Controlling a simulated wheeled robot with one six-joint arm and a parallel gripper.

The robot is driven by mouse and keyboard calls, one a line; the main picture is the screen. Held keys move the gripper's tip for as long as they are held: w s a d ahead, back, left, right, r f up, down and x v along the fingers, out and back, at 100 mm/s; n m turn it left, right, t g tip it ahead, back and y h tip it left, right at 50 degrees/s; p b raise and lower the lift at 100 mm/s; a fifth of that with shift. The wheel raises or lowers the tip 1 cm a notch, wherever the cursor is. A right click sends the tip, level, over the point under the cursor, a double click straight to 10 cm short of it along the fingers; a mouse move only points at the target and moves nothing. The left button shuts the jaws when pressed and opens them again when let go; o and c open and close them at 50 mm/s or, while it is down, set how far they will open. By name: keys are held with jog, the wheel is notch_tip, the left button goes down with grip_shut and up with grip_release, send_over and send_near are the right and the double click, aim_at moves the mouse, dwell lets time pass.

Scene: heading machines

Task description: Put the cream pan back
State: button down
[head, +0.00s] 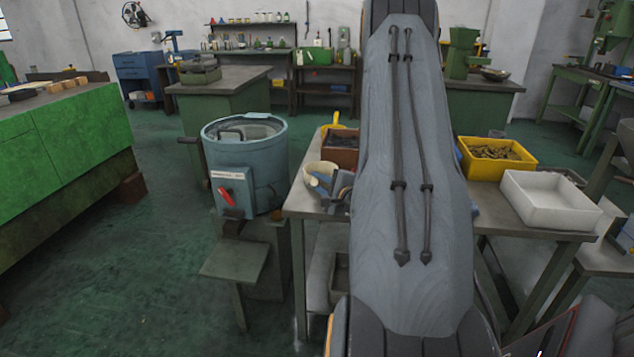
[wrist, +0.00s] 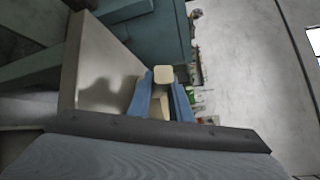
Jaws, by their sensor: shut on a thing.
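The cream pan (head: 319,170) shows in the head view at the left end of the work table, just left of my arm. My gripper (head: 326,186) is shut on it, with the blue fingers at its side. In the wrist view the pan (wrist: 163,75) is a small cream shape between the tips of the two blue fingers of my gripper (wrist: 163,93). Much of the pan is hidden by the fingers. I cannot tell whether it touches the table.
The work table (head: 300,203) bears a brown bin (head: 342,147), a yellow bin (head: 513,165) of dark parts and a white bin (head: 550,205). A round blue-grey machine (head: 247,165) with a red switch stands left of the table. My arm hides the table's middle.

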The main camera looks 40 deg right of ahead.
jog(key=shift+f, duration=0.1)
jog(key=c, duration=1.6)
grip_release()
